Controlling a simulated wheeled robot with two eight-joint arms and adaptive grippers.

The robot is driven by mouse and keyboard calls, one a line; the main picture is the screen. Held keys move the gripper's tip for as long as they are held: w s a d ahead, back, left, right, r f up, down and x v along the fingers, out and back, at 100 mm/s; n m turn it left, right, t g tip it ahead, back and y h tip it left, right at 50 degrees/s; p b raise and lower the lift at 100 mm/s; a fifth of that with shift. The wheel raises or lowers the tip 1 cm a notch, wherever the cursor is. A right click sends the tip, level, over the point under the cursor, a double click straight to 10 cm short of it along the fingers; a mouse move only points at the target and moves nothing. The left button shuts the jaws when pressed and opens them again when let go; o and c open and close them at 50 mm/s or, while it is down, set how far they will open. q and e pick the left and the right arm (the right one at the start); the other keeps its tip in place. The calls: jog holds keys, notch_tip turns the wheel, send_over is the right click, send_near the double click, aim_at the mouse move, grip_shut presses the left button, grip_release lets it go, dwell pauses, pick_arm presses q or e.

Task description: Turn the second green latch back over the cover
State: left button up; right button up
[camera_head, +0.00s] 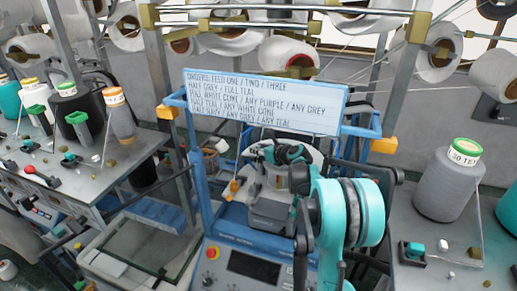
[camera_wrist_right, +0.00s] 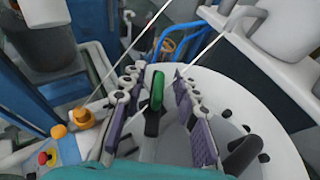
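A green latch (camera_wrist_right: 156,92) with a dark lower part stands between the fingers of my right gripper (camera_wrist_right: 158,78) in the right wrist view. The purple-padded fingers are spread, with a visible gap on each side of the latch. The latch is at the left part of a round white cover (camera_wrist_right: 225,92) with black spots along it. I cannot tell which latch of the row this is. In the head view my right arm hides most of the cover and the latch. My left gripper is not in view.
A dark lever (camera_wrist_right: 243,155) sits on the cover's lower right. An orange knob (camera_wrist_right: 82,117) and a red button (camera_wrist_right: 45,158) are at the left. Thin yarns pass close to the fingers. A lettered sign (camera_head: 265,100) and blue frame (camera_head: 200,170) stand around the machine.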

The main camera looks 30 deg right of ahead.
grip_shut()
jog(key=shift+n+y, duration=0.3)
dwell(0.4)
jog(key=shift+d+f+n+y+b, duration=0.1)
jog(key=shift+d+n+y+b, duration=0.05)
jog(key=shift+n+y+b, duration=0.6)
jog(key=shift+n+g+y+b, duration=0.45)
jog(key=shift+n+y, duration=0.3)
jog(key=shift+y, duration=0.2)
jog(key=shift+n+g+y+b, duration=0.35)
jog(key=shift+n+g+y, duration=0.7)
jog(key=shift+n+y, duration=0.8)
grip_release()
